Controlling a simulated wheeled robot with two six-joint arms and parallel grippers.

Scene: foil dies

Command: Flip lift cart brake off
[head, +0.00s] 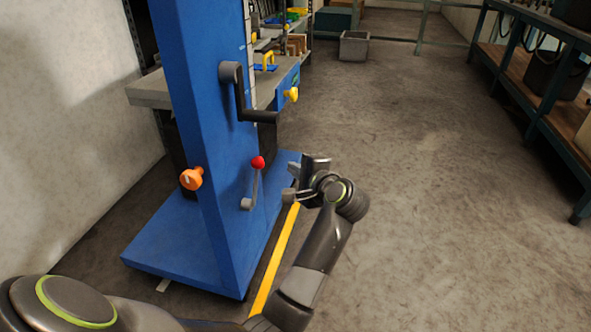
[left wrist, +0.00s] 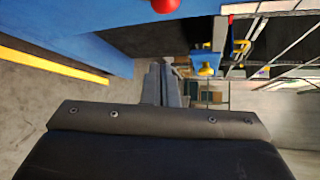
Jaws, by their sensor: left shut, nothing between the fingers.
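The blue lift cart (head: 190,110) stands at the left of the head view, with a tall column on a blue base. A lever with a red ball knob (head: 258,162) points up from a grey pivot on the column's side; this appears to be the brake lever. The red knob (left wrist: 164,5) also shows at the top edge of the left wrist view. My left gripper (head: 292,180) is shut and empty, right of the lever and apart from it. Its fingers (left wrist: 163,85) are together in the left wrist view. My right gripper is not in view.
A black crank handle (head: 240,95) juts out above the lever. An orange knob (head: 191,178) and a yellow knob (head: 291,94) are on the cart. A yellow floor line (head: 275,262) runs beside the base. Open floor lies to the right, before a shelf (head: 530,85).

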